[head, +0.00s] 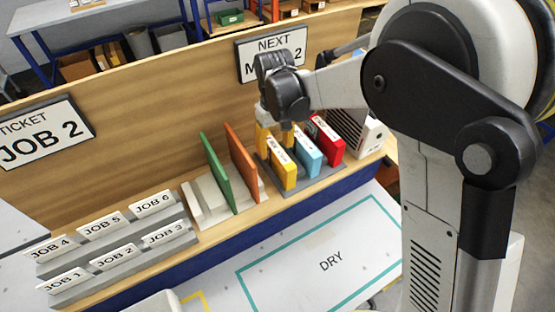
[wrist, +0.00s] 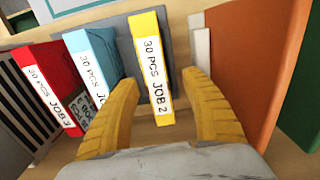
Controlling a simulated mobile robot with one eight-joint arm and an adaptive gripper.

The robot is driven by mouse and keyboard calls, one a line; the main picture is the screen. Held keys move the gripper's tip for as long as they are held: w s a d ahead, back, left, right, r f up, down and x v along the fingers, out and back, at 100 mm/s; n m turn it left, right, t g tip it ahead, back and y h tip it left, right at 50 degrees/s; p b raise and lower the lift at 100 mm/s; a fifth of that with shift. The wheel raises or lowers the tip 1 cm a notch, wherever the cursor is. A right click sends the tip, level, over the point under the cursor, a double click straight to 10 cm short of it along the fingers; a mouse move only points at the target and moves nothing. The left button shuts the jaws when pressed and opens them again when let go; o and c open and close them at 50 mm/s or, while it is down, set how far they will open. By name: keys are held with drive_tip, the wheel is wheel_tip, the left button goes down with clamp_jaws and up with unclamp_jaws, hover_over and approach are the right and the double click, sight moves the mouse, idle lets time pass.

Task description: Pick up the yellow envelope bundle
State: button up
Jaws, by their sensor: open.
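The yellow envelope bundle (head: 281,165) stands upright at the left end of a grey rack, beside a blue and a red bundle. In the wrist view the yellow bundle (wrist: 151,70) has a white label reading "30 PCS JOB 2". My gripper (head: 274,134) is above the yellow bundle in the head view. In the wrist view my gripper (wrist: 166,88) is open, its yellow fingers on either side of the yellow bundle, the left finger between it and the blue bundle. I cannot tell whether the fingers touch it.
The blue bundle (head: 307,156) and red bundle (head: 327,141) stand close by in the grey rack (head: 287,186). A green board (head: 216,173) and an orange board (head: 241,165) stand upright to the left. Job label holders (head: 115,257) are at far left. A DRY area (head: 345,240) lies in front.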

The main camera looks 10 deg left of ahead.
drive_tip(key=f, duration=0.3)
drive_tip(key=f+b, duration=0.1)
drive_tip(key=f, duration=0.1)
drive_tip(key=shift+d+f, duration=0.1)
drive_tip(key=shift+d, duration=0.15)
clamp_jaws()
